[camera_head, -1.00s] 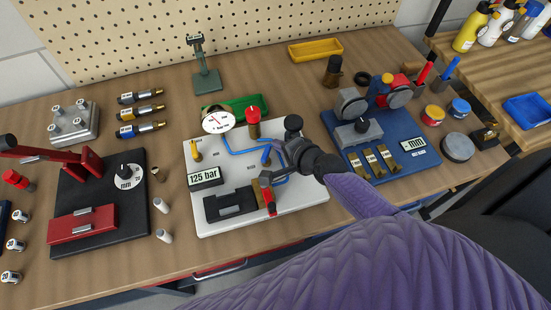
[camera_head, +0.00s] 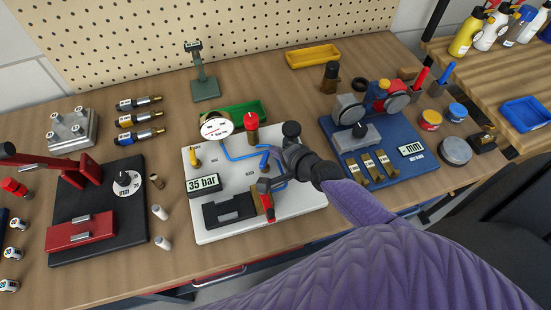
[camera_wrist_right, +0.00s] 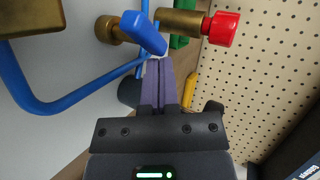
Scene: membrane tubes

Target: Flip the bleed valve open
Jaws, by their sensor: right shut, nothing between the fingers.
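The white test panel (camera_head: 212,229) stands mid-bench, with a round gauge (camera_head: 215,128), a display (camera_head: 203,184) reading 35 bar, a red-capped fitting (camera_head: 251,124) and blue tubing. The blue lever (camera_head: 264,160), apparently the bleed valve handle, sits right of the display. In the right wrist view, the blue lever (camera_wrist_right: 143,32) slants before a brass body, with a red cap (camera_wrist_right: 222,28) to the right. My right gripper (camera_head: 277,157) is shut and empty; its fingertips (camera_wrist_right: 158,63) are at the lever's lower end. I cannot tell whether they touch it. My left gripper is out of view.
A blue fixture (camera_head: 408,175) stands right of the panel, close to my right arm. A black fixture with a red lever (camera_head: 70,167) is at the left. A green tray (camera_head: 247,106) and a yellow tray (camera_head: 313,54) lie behind. Two white cylinders (camera_head: 161,228) lie left of the panel.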

